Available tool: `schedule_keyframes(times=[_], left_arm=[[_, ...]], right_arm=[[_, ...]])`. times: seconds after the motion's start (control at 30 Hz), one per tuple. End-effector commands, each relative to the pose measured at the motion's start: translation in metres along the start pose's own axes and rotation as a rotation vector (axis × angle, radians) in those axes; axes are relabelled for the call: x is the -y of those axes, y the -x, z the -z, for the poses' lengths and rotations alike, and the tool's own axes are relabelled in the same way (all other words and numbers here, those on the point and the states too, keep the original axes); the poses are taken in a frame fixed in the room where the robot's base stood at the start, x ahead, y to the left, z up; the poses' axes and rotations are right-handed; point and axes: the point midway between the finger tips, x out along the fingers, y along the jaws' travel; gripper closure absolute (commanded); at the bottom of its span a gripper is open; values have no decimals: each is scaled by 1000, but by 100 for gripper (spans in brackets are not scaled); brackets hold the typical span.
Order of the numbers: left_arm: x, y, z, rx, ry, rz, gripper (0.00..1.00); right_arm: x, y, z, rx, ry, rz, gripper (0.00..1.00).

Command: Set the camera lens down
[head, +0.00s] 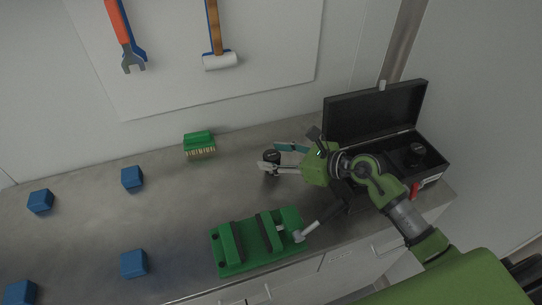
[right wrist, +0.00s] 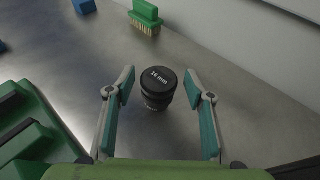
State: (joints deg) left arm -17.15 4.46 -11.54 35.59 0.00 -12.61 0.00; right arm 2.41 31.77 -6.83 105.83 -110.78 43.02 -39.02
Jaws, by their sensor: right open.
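The black camera lens (right wrist: 158,87) stands upright on the grey metal counter, its cap marked with "mm" lettering. In the head view the lens (head: 271,156) is small and sits at the tips of my right gripper (head: 266,162). In the right wrist view the two fingers of my right gripper (right wrist: 163,92) are spread on either side of the lens, with a gap on both sides. The gripper is open and not holding the lens. My left gripper is not in view.
A green brush (head: 199,144) lies behind the lens. A green vise (head: 228,246) stands at the front. An open black case (head: 436,163) with a round dark item inside stands at the right. Several blue blocks (head: 132,178) sit on the left. Bare counter surrounds the lens.

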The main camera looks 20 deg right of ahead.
Motion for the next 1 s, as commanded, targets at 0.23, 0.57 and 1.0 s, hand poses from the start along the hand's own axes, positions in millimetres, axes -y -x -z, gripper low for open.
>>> schedule_keyframes(times=[0.23,0.57,1.0], left_arm=[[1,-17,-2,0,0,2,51],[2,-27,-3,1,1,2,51],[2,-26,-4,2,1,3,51]], right_arm=[[-1,54,6,-7,5,-1,52],[-1,100,2,-3,2,-2,52],[-1,105,-1,2,-1,-3,52]])
